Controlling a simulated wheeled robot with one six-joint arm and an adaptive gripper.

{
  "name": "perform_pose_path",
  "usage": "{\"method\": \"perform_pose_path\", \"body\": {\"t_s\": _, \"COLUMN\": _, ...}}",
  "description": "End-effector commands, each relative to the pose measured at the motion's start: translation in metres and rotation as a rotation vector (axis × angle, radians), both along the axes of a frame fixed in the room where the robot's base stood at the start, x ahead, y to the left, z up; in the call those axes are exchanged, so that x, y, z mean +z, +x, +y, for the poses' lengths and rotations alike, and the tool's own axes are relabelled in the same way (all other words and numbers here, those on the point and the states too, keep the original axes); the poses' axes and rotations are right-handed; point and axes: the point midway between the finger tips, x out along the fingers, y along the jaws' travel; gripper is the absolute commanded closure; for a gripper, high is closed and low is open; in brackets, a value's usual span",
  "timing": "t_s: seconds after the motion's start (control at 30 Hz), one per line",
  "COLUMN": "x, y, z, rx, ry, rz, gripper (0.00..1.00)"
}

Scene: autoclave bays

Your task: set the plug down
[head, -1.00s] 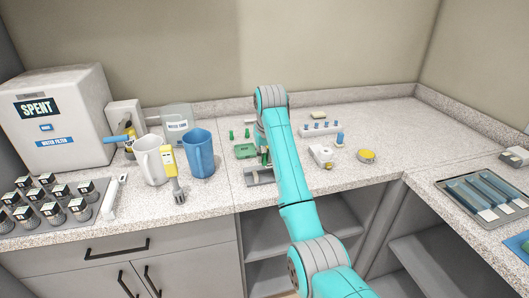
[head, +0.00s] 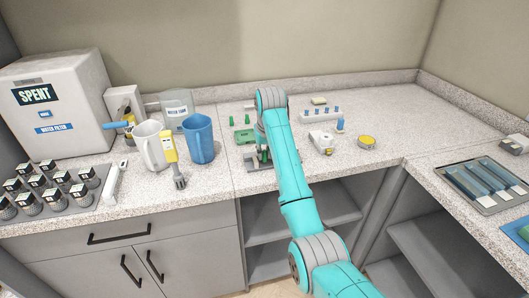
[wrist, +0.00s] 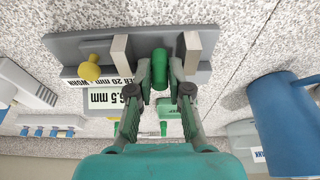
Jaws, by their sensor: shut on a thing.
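The green plug (wrist: 162,58) is upright in the wrist view, between the fingertips of my gripper (wrist: 161,72). My gripper is shut on it. It is over a grey holder (wrist: 75,47) with two pale upright blocks, and the plug is between these blocks. I cannot tell whether the plug touches the holder. In the head view the holder (head: 253,162) is at the counter's front edge, partly hidden by my arm.
Two small green pieces (head: 247,118) and a green block (head: 245,137) are behind the holder. A blue mug (head: 198,140) stands left, beside a white jug (head: 148,147). A white device (head: 321,140) and a yellow-topped dish (head: 366,142) are right.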

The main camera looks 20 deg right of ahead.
Motion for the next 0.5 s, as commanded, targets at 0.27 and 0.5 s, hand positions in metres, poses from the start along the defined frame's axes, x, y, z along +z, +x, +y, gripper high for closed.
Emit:
{"method": "perform_pose_path", "body": {"t_s": 0.27, "x": -0.0032, "y": 0.0000, "z": 0.0000, "rx": 0.000, "ry": 0.000, "rz": 0.000, "gripper": 1.00}}
{"method": "perform_pose_path", "body": {"t_s": 0.5, "x": -0.0075, "y": 0.0000, "z": 0.0000, "rx": 0.000, "ry": 0.000, "rz": 0.000, "gripper": 1.00}}
